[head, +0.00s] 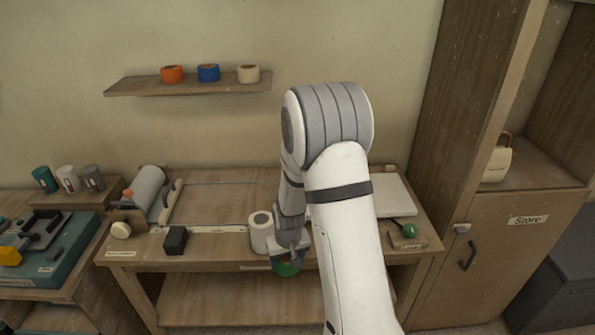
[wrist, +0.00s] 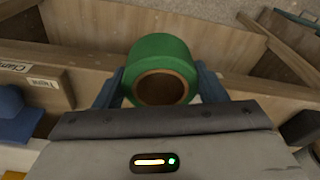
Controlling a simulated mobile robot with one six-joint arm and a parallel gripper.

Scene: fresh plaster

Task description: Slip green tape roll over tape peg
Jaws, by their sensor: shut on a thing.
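The green tape roll (wrist: 162,48) is a thick ring with a brown core. My gripper (wrist: 161,86) is shut on it, one blue-grey finger on each side. In the head view my gripper (head: 288,254) holds the roll (head: 287,269) at the front edge of the wooden bench, where my arm partly covers it. I cannot pick out the tape peg in either view; my arm hides part of the bench.
A white roll (head: 261,230) stands upright on the bench just left of my gripper. A black block (head: 175,240) sits further left. Orange (head: 172,74), blue (head: 208,73) and cream (head: 248,74) rolls stand on the wall shelf (head: 185,88). A cupboard (head: 515,235) stands right.

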